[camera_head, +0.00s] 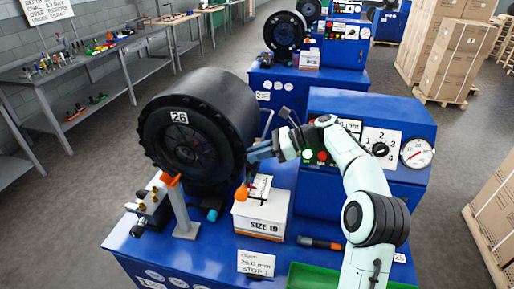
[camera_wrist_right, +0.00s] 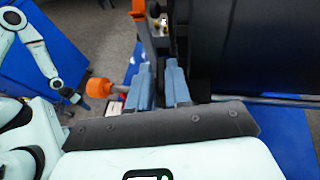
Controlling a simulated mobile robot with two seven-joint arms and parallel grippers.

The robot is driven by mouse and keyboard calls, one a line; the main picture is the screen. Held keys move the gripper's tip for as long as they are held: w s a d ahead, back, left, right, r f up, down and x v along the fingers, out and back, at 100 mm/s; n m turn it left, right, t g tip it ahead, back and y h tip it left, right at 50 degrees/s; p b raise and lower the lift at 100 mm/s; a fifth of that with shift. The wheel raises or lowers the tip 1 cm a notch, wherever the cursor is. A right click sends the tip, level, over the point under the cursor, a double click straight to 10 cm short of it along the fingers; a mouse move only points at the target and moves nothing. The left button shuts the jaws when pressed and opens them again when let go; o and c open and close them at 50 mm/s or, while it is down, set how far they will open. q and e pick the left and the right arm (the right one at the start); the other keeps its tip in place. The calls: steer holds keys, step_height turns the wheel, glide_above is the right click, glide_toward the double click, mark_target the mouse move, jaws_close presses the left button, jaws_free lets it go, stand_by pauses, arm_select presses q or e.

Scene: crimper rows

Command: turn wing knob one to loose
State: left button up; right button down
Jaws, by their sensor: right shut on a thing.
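My right gripper (camera_head: 250,157) is in front of the right side of the big black drum (camera_head: 226,105), above the SIZE 10 box (camera_head: 262,213). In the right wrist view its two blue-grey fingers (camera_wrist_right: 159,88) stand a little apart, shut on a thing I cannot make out. An orange knob (camera_head: 241,193) is just below the fingertips; in the wrist view it is left of the fingers (camera_wrist_right: 98,88), on a pale stem. No wing knob marked one can be made out. A white arm at the wrist view's left appears to be my left, with its gripper (camera_wrist_right: 72,97) small and unclear.
The blue bench (camera_head: 120,232) carries an orange-topped grey post (camera_head: 186,220), small brass and black fittings (camera_head: 150,205) and an orange-and-black tool (camera_head: 320,242). A blue console (camera_head: 318,106) with numbered dial (camera_head: 380,149) and gauge (camera_head: 417,153) stands behind my right arm. Grey floor is open at left.

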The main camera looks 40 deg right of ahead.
steer(key=shift+w+r+n+g+y+p, duration=0.2)
steer(key=shift+w+n+g+y+p, duration=0.1)
steer(key=shift+n+g+y, duration=0.15)
steer(key=shift+w+d+f+n, duration=0.1)
steer(key=shift+f+n, duration=0.15)
steer(key=shift+s+g, duration=0.3)
steer(key=shift+g, duration=0.05)
arm_select(q)
steer(key=shift+w+r, duration=0.6)
steer(key=shift+w, duration=0.15)
arm_select(e)
steer(key=shift+w, duration=0.1)
steer(key=c, duration=1.2)
jaws_free()
steer(key=shift+o, duration=0.2)
